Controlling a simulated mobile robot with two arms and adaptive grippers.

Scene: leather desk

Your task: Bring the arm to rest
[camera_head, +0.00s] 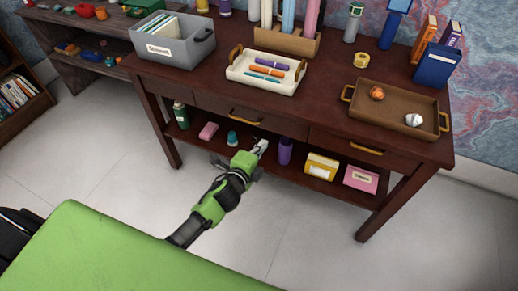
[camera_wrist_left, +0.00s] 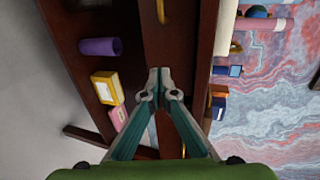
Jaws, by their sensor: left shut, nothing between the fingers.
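My left arm, green and black, reaches up from the bottom of the head view. Its gripper (camera_head: 262,147) is in front of the dark wooden desk (camera_head: 222,82), below the drawer level and near the lower shelf. In the left wrist view the two fingers of the left gripper (camera_wrist_left: 159,78) meet at their tips, with nothing between them. The desk's dark wood is behind the fingers there. My right gripper is in neither view.
On the lower shelf, a purple cylinder (camera_head: 285,151), a yellow box (camera_head: 321,166) and a pink box (camera_head: 361,179) are right of the gripper. A brown tray (camera_head: 388,118), a white tray (camera_head: 243,80) and a grey bin (camera_head: 190,62) stand on top. Floor in front is open.

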